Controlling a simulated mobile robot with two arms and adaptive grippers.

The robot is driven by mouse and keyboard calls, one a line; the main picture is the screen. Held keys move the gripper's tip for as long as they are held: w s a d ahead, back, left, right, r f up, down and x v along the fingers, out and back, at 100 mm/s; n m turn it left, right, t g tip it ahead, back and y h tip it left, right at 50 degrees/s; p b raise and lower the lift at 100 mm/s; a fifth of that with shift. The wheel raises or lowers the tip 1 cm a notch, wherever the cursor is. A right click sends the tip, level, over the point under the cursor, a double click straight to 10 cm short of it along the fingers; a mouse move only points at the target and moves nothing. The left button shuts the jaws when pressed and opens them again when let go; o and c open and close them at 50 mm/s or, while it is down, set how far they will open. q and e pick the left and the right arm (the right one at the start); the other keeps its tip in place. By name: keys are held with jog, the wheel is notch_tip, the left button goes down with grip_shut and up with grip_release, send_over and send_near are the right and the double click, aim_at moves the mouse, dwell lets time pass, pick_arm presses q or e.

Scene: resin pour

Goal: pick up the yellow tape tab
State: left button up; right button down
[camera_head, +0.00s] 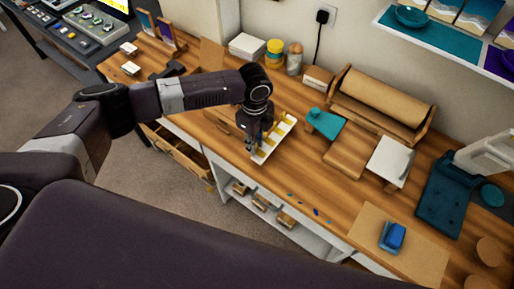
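A white tray (286,127) with several yellow tape tabs (271,139) on it lies near the front edge of the wooden workbench. My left gripper (252,150) points down at the left side of this tray. Its fingers are dark and small here, and I cannot tell whether they are open or shut, or whether they touch a tab. The gripper and wrist hide part of the tray's left side. My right gripper is not in view.
A teal piece (324,123) and a wooden board (348,151) lie right of the tray. A paper roll holder (380,100) stands behind them. Blue drips (316,212) mark the front edge. A blue block (395,236) sits at the lower right. Open shelves lie below the bench.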

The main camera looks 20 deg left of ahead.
pick_arm(q)
jog(key=shift+c, duration=1)
jog(key=shift+r, duration=0.15)
